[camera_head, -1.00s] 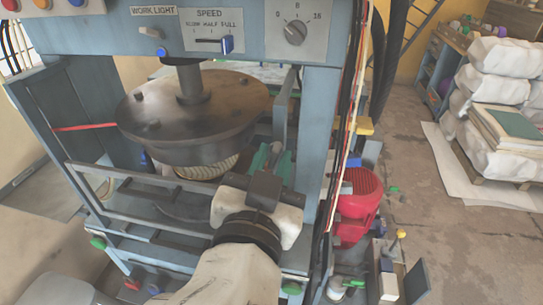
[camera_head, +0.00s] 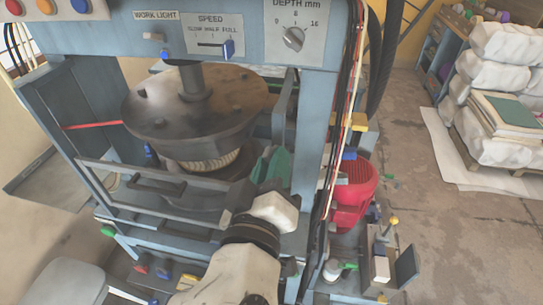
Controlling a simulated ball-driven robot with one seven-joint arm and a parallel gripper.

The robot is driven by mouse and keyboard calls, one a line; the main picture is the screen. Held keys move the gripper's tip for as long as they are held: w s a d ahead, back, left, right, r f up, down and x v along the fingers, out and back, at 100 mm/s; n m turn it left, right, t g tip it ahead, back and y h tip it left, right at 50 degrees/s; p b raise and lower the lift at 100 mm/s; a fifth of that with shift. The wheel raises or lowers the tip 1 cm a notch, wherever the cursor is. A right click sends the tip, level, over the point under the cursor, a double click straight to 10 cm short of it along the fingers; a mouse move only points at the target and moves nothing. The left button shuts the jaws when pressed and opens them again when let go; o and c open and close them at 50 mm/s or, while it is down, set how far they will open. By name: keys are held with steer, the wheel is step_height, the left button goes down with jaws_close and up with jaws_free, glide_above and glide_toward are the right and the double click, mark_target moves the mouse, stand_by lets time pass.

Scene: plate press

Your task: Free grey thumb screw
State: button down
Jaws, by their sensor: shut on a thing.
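My gripper (camera_head: 272,166), with green fingers, is at the front right of the plate press, beside the right end of the grey guard frame. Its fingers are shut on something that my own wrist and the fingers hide. I cannot make out the grey thumb screw; it may be behind my gripper. The round dark press plate (camera_head: 195,105) hangs on its shaft behind and left of my gripper, over a pale ribbed ring (camera_head: 208,161). The grey guard frame (camera_head: 105,178) runs across the front of the press.
The blue-grey right post (camera_head: 307,130) stands close to the right of my gripper, with cables along it. A red motor (camera_head: 355,190) sits further right. A control panel (camera_head: 215,35) overhangs above.

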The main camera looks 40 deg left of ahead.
steer(key=shift+n+p, duration=2.85)
steer(key=shift+n, duration=1.95)
steer(key=shift+f, duration=0.1)
steer(key=c, duration=1.2)
jaws_free()
steer(key=b+v, duration=0.2)
steer(key=v, duration=0.9)
steer(key=shift+a+b, duration=0.1)
steer(key=shift+b, duration=0.2)
